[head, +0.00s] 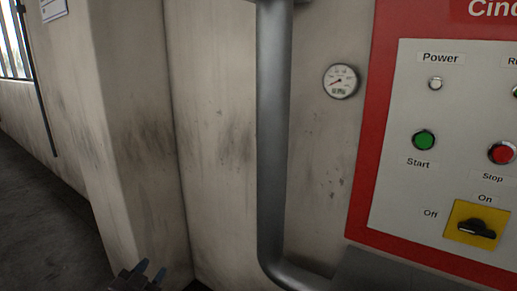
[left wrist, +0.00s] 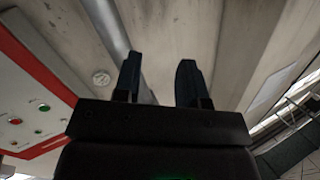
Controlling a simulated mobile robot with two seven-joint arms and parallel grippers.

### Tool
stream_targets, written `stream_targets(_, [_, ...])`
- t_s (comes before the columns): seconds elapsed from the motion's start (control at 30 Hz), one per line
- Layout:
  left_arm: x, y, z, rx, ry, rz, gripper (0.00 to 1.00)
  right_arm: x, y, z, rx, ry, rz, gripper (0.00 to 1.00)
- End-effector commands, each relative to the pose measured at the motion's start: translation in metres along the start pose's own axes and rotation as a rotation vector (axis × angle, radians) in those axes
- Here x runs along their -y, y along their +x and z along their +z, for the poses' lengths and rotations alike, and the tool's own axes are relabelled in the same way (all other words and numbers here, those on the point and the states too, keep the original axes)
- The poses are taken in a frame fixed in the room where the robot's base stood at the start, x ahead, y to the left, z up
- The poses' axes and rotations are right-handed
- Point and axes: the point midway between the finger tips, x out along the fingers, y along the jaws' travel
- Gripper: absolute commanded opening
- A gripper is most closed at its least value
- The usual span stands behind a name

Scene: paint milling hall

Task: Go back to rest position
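My left gripper (head: 150,268) shows at the bottom left of the head view, low in front of the wall and left of the pipe. In the left wrist view its two dark fingers (left wrist: 160,82) stand apart with nothing between them. It is open and touches nothing that I can see. My right gripper is in neither view. A control panel with a red frame (head: 367,165) is on the right of the head view. It has a green Start button (head: 424,140), a red Stop button (head: 501,152) and a black rotary switch on a yellow plate (head: 477,225).
A grey vertical pipe (head: 273,130) runs down the wall and bends right near the bottom. A round gauge (head: 341,81) is on the wall between pipe and panel. A wall corner (head: 140,140) juts out at left. Dark floor (head: 40,215) lies clear at far left.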

Motion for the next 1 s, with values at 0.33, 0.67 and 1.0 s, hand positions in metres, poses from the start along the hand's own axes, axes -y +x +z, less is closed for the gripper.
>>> stream_targets(0.33, [-0.057,-0.119,0.133,0.307,-0.227,-0.033,0.38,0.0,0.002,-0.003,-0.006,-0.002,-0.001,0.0])
stream_targets(0.67, [-0.093,-0.217,0.198,0.517,-0.32,-0.062,0.38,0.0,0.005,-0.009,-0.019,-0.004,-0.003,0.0])
stream_targets(1.0, [-0.096,-0.229,0.204,0.541,-0.322,-0.062,0.38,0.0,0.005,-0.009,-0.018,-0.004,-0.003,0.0])
